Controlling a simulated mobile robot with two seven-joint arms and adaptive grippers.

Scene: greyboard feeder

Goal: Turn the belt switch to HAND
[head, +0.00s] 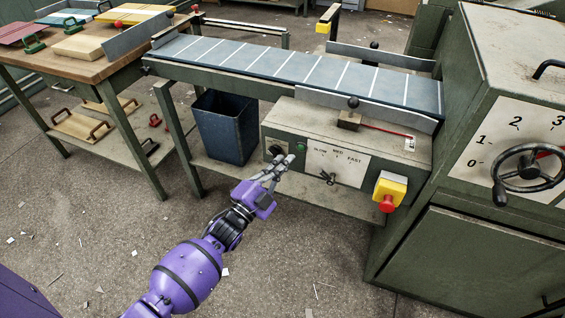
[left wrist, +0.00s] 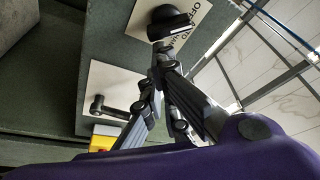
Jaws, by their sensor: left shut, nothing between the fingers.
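The belt switch (head: 275,151) is a dark knob at the left end of the grey-green control box, partly hidden by my gripper in the head view. In the left wrist view the black switch knob (left wrist: 170,21) stands on a white plate with partly readable lettering that includes "OFF". My left gripper (head: 289,161) is shut and empty. Its fingertips (left wrist: 163,52) appear close to the knob in the left wrist view; I cannot tell whether they touch it. Which mark the knob points to is unclear. My right gripper is not in view.
A speed lever (head: 327,178) on a SLOW/MED/FAST plate and a red stop button (head: 388,203) on a yellow box lie to the right. The conveyor belt (head: 290,65) runs above. A blue bin (head: 226,126) stands at left below it. The floor in front has scattered scraps.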

